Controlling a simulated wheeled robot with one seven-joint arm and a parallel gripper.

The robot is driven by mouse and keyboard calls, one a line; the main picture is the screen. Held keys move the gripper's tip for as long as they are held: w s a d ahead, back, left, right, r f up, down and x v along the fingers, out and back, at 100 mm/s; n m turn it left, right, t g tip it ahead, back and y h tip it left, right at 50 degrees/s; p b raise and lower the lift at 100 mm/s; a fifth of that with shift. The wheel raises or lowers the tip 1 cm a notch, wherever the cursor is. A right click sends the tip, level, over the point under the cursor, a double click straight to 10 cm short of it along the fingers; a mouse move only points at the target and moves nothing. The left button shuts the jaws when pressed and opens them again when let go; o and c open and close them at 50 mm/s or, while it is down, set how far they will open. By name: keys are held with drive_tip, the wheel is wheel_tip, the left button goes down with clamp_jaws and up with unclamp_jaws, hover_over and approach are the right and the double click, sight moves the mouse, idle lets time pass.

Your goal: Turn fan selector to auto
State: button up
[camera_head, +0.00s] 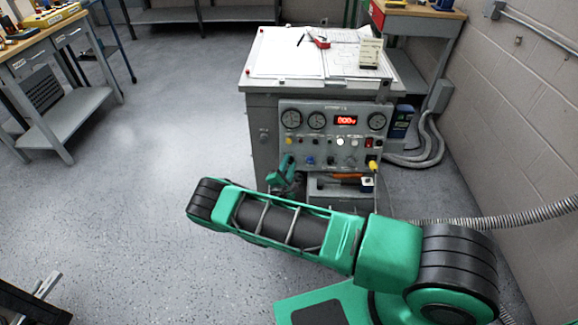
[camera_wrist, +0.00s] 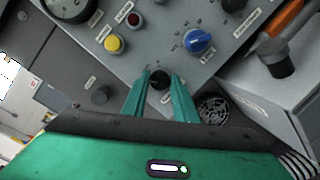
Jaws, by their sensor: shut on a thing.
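The grey control panel (camera_head: 333,130) is on the front of a bench-high cabinet. In the wrist view, my gripper (camera_wrist: 160,84) is closed on a small black knob (camera_wrist: 160,76) low on the panel, with one green finger on each side. Tick marks sit around this knob; its label is too small or hidden to read, so I cannot tell its setting. A blue knob (camera_wrist: 198,40) with a white pointer line is up and to the right of it. In the head view my gripper (camera_head: 286,168) is at the panel's lower left, and the held knob is hidden.
Near the held knob are a yellow button (camera_wrist: 114,44), a red one (camera_wrist: 134,19) and a round vent (camera_wrist: 212,109). A drawer-like shelf (camera_head: 341,188) with tools sits below the panel. A yellow plug (camera_head: 373,166) hangs at right. The floor at left is open.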

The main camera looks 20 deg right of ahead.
drive_tip(key=m+g, duration=0.1)
drive_tip(key=m, duration=0.3)
drive_tip(key=shift+s+m+g, duration=0.1)
drive_tip(key=shift+m+g, duration=0.3)
drive_tip(key=shift+m, duration=1.1)
drive_tip(key=shift+d+f, duration=0.1)
drive_tip(key=o, duration=1)
drive_tip(key=v, duration=1)
drive_tip(key=shift+s+a, duration=0.25)
drive_tip(key=shift+s, duration=0.05)
